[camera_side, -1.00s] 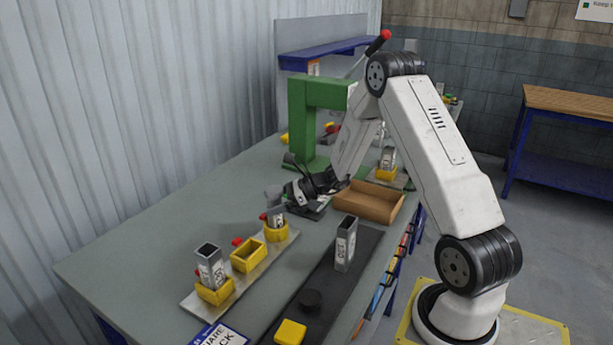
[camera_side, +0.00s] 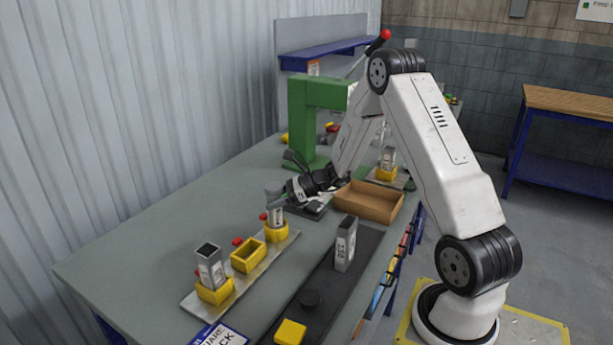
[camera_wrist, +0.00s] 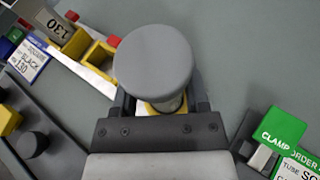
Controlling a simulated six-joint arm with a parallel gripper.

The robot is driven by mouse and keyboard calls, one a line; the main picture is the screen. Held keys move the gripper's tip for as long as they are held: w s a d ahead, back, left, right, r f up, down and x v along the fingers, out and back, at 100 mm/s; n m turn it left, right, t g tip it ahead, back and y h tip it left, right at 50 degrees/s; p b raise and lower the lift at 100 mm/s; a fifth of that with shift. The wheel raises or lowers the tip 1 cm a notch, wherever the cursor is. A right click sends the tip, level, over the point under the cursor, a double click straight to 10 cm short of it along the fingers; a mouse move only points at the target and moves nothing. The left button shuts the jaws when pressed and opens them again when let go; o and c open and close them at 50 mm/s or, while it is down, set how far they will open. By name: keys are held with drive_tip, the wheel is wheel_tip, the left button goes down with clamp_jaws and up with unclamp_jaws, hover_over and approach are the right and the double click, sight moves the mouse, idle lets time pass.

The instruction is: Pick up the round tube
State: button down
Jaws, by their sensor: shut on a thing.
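The round tube (camera_side: 276,215) stands upright in the far yellow socket of the metal rack (camera_side: 195,300) in the side view. A wide grey round cap-like top (camera_wrist: 152,62) covers most of it in the wrist view, with a little of the silvery tube (camera_wrist: 172,104) and yellow socket showing below. My gripper (camera_side: 278,200) is at the tube's upper part, shut on it, with one dark finger on each side in the wrist view (camera_wrist: 163,104). The exact finger contact is hidden by the grey top.
An empty yellow socket (camera_side: 248,256) and a square tube (camera_side: 209,266) share the rack. Another square tube (camera_side: 345,244) stands on the black strip. A brown tray (camera_side: 368,203) and green post (camera_side: 301,120) stand behind. The grey tabletop left of the rack is clear.

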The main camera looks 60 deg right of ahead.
drive_tip(key=shift+r, duration=4.55)
drive_tip(key=shift+a, duration=0.1)
